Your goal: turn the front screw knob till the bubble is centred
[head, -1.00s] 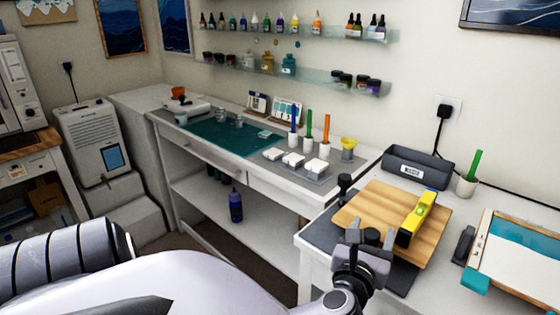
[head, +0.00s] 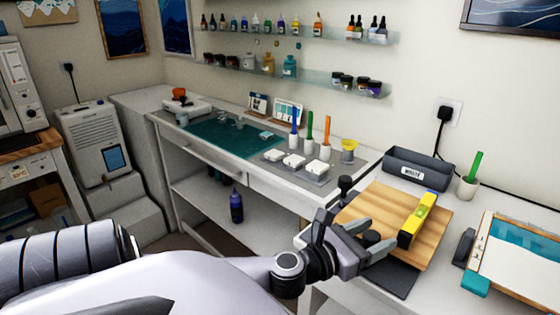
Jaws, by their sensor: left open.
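A wooden board (head: 373,207) sits tilted in view on the white table at the right. A yellow spirit level (head: 408,233) lies across its right part; its vial (head: 423,211) shows yellow-green, but the bubble is too small to read. A dark front screw knob (head: 371,237) stands at the board's near edge. Another dark knob (head: 346,184) stands at its back left corner. My left gripper (head: 381,236) is open, with its fingers on either side of the front knob; I cannot tell whether they touch it. My right gripper is out of view.
A framed panel (head: 520,262) lies to the right. A long bench with a teal mat (head: 215,137) stands at the left.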

